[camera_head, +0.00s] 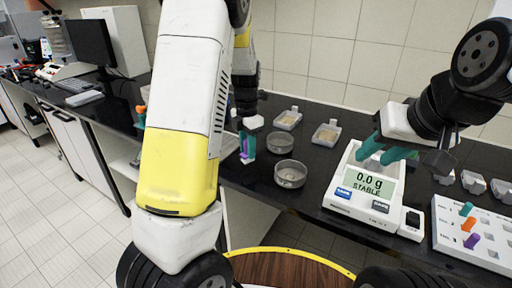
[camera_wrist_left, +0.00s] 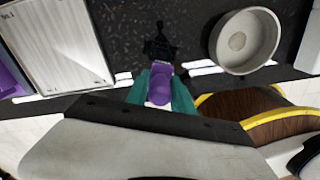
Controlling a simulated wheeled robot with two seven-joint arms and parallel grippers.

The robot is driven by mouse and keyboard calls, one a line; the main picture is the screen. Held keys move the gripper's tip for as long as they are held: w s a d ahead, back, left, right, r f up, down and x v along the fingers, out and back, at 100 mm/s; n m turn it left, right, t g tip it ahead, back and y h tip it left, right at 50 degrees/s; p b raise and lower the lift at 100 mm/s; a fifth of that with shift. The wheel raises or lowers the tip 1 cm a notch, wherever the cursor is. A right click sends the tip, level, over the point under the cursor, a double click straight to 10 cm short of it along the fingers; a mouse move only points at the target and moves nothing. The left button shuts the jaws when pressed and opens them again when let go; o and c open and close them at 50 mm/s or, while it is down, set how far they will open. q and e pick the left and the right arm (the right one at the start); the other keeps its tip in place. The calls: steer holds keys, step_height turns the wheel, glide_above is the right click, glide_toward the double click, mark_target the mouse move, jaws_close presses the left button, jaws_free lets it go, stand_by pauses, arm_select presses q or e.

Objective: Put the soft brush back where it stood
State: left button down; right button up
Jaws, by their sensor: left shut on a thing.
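My left gripper (camera_head: 247,148) is shut on a purple-handled brush (camera_wrist_left: 159,88). It holds the brush near the left edge of the bowls on the black counter. In the left wrist view, the purple handle sits between the teal fingers (camera_wrist_left: 160,92), and a dark part (camera_wrist_left: 157,46) shows beyond it. Whether that dark part is bristles is hard to tell. My right gripper (camera_head: 383,150) has its teal fingers apart, empty, above the scale. A white block (camera_head: 470,235) at the right holds teal, orange and purple pieces.
Two round metal sieve pans (camera_head: 290,174) (camera_head: 280,142) stand right of my left gripper. The balance (camera_head: 365,190) reads 0.0 g. Small trays (camera_head: 326,134) sit behind. A round wooden surface with a yellow rim (camera_head: 290,265) is in front. A monitor (camera_head: 91,45) stands far left.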

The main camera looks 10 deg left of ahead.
arm_select(q)
steer(key=shift+w+a, duration=0.1)
steer(key=shift+w, duration=0.25)
steer(key=shift+f, duration=1.8)
steer(key=shift+f, duration=0.1)
steer(key=c, duration=1.1)
jaws_free()
